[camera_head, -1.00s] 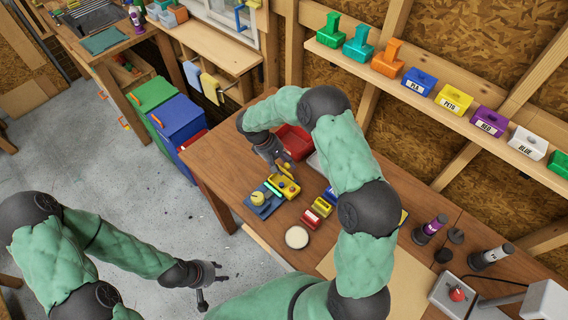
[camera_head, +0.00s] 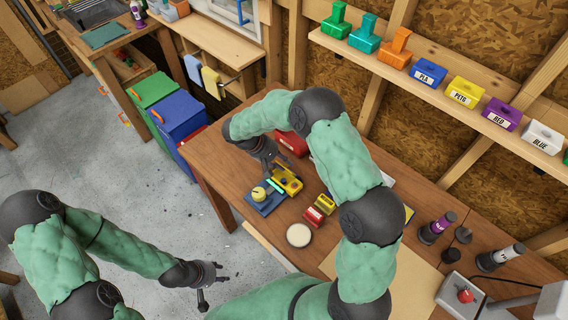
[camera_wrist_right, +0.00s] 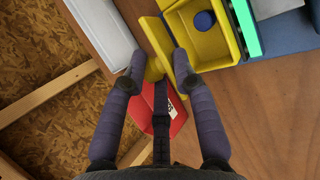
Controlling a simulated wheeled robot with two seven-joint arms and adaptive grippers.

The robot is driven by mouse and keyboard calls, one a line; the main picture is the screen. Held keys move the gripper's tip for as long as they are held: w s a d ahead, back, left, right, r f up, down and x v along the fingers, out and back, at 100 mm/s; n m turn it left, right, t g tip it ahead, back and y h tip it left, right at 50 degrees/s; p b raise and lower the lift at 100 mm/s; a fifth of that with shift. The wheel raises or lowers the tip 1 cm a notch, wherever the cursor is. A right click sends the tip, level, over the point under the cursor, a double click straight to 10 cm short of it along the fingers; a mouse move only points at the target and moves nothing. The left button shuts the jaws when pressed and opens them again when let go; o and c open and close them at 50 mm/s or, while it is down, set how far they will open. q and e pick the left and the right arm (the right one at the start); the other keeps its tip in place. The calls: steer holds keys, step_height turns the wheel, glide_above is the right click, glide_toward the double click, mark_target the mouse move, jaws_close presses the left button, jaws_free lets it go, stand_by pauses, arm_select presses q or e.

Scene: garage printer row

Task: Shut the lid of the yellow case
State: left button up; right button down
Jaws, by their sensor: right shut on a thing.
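The yellow case (camera_head: 289,186) stands on the wooden table beside a blue tray (camera_head: 266,207). In the right wrist view the case (camera_wrist_right: 215,42) is open, with a blue round thing (camera_wrist_right: 204,20) inside. Its yellow lid (camera_wrist_right: 154,66) stands up at the case's side, between the fingertips of my right gripper (camera_wrist_right: 158,64), which is shut on it. In the head view my right gripper (camera_head: 270,164) is just behind the case, and its fingers partly hide the lid. My left gripper (camera_head: 214,285) is open and empty, over the floor in front of the table.
On the blue tray are a yellow round thing (camera_head: 258,194) and a green bar (camera_head: 275,187). A red bin (camera_head: 294,143) is behind the case. A small yellow box (camera_head: 326,203), a red box (camera_head: 313,217) and a white disc (camera_head: 299,235) lie to the right.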

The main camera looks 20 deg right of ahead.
steer(key=shift+s+a+f+m+t+h+b, duration=0.25)
steer(key=shift+a+h+b, duration=0.2)
steer(key=shift+h+b, duration=0.8)
steer(key=shift+s+a+f+m+t+h+b, duration=0.15)
steer(key=shift+a+m+t+h+b, duration=0.25)
steer(key=shift+h+b, duration=0.85)
steer(key=shift+r+y+b, duration=0.1)
steer(key=shift+y+b, duration=0.2)
steer(key=shift+b, duration=0.15)
steer(key=c, duration=1.1)
jaws_free()
steer(key=shift+o, duration=0.2)
steer(key=shift+s, duration=0.2)
steer(key=shift+w, duration=0.1)
steer(key=v, duration=1.2)
